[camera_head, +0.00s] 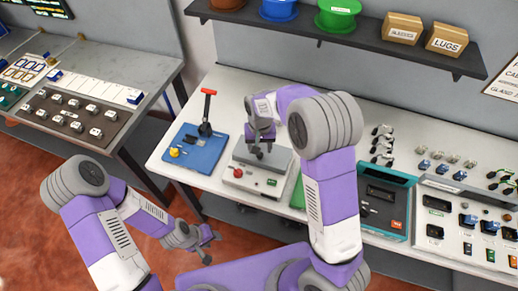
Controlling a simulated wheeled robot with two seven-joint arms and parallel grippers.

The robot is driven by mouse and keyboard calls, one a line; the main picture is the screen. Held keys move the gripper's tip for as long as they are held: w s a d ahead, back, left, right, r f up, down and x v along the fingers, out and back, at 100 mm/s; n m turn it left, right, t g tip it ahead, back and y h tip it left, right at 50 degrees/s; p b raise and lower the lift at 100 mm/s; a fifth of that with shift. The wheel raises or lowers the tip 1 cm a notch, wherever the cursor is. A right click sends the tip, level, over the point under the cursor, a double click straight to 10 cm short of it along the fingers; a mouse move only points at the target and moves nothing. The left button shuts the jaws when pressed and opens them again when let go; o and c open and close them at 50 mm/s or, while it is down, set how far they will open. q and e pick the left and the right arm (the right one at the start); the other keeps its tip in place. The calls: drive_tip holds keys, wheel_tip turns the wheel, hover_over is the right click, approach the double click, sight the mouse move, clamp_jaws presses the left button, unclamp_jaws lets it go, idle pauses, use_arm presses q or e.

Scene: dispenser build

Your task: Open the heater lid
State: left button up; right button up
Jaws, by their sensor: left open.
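The heater looks to be the pale grey box (233,176) on the white bench, with a red knob and a green button on its front. Its darker grey lid (278,160) lies flat on top, and appears closed. My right gripper (262,151) is over the lid, pointing down and hiding part of it. I cannot tell whether its fingertips touch the lid or how far apart they are. My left gripper (208,238) is open and empty, low in front of the bench and away from the heater.
A blue unit (190,158) with a red-topped lever stands left of the heater. A teal-edged unit (384,201) and a switch panel (460,225) are to the right. A dark shelf (345,40) with spools and boxes hangs above. A second bench (150,88) is at left.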

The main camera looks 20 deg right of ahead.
drive_tip(key=shift+w+f, duration=0.1)
drive_tip(key=shift+f, duration=1.85)
clamp_jaws()
